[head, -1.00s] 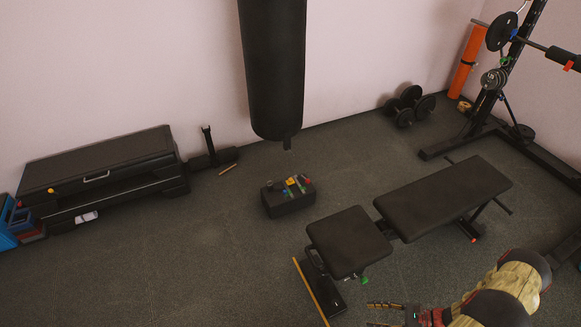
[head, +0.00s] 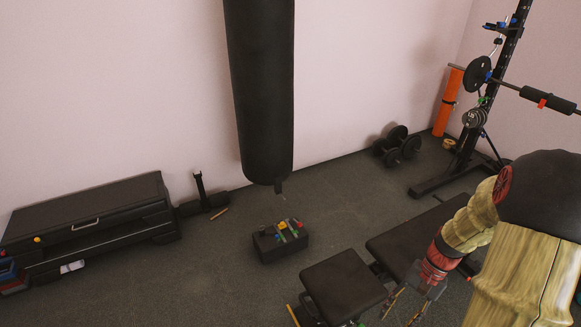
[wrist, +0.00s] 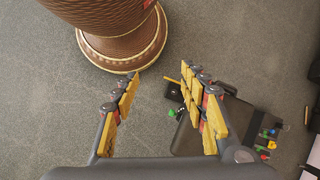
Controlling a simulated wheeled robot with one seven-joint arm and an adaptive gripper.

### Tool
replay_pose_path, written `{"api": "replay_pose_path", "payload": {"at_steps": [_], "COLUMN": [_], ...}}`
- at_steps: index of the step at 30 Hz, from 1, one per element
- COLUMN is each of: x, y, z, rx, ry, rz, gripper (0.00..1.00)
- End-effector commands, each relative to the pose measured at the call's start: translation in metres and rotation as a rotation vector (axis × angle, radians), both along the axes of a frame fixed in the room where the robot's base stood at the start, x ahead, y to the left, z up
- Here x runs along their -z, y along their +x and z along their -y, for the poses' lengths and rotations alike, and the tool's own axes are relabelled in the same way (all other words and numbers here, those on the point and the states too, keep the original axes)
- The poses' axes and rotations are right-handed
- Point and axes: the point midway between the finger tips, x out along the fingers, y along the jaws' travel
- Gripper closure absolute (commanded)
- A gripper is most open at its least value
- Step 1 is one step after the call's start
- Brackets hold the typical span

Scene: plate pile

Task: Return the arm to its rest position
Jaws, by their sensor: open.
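My arm fills the right side of the head view. It bends down to my gripper (head: 398,316), whose fingers point down at the lower edge, in front of the bench. The black weight bench (head: 343,286) stands beside and behind the gripper in the head view. Part of a black pad (wrist: 186,135) shows behind the right finger in the wrist view. Part of the bench is hidden by my arm.
A low black box (head: 284,247) with small coloured items stands on the floor. A punching bag (head: 262,90) hangs behind it.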

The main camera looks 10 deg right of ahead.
Motion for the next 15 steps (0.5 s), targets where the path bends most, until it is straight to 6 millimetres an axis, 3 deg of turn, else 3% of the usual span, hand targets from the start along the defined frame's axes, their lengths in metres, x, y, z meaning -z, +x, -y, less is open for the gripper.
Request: {"api": "replay_pose_path", "payload": {"at_steps": [1, 3, 15], "x": [-0.020, -0.042, -0.156], "y": [0.001, 0.000, -0.016], "z": [-0.006, -0.013, -0.062], "rx": [-0.043, -0.098, -0.396], "ry": [-0.036, -0.083, -0.323], "rz": [0.028, 0.064, 0.298], "gripper": [0.56, 0.56, 0.56]}}
